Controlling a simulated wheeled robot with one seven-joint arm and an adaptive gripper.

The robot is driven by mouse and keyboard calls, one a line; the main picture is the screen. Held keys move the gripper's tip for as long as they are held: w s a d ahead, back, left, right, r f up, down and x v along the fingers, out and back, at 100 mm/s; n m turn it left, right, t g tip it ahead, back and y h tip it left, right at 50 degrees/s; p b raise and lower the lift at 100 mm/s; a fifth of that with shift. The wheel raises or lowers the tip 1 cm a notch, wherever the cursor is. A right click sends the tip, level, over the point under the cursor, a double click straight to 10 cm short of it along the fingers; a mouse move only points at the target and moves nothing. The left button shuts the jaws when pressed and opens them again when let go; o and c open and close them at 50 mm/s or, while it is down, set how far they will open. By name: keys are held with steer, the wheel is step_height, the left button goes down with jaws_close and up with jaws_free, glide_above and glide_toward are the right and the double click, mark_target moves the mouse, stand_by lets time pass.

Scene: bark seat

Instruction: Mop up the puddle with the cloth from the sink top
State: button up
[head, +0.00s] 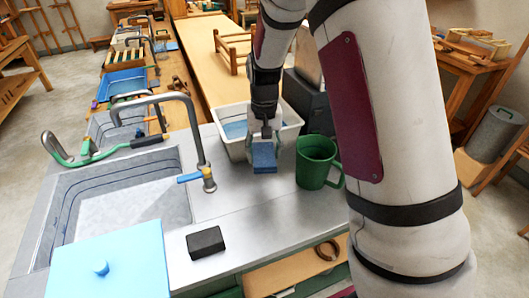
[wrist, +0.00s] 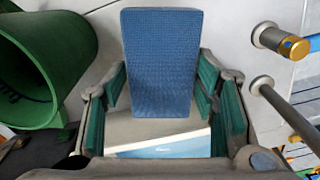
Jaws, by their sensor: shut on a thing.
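My gripper (head: 265,150) points down over the sink top (head: 275,205), between the green mug and the tap. It is shut on the blue cloth (head: 264,158), a thick folded pad with a woven texture. In the wrist view the cloth (wrist: 162,62) sits between the green-padded fingers of my gripper (wrist: 165,90) and extends past them. The cloth looks to be just above or on the metal; I cannot tell which. I cannot make out a puddle in either view.
A green mug (head: 315,163) stands close right of the cloth. A white tub (head: 232,145) is behind it. The tap (head: 207,170) and sink basin (head: 120,200) are left. A black block (head: 205,242) lies in front, beside a light-blue lidded box (head: 110,265). Metal between is clear.

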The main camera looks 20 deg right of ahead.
steer(key=shift+r+p, duration=1.35)
steer(key=shift+r, duration=2.3)
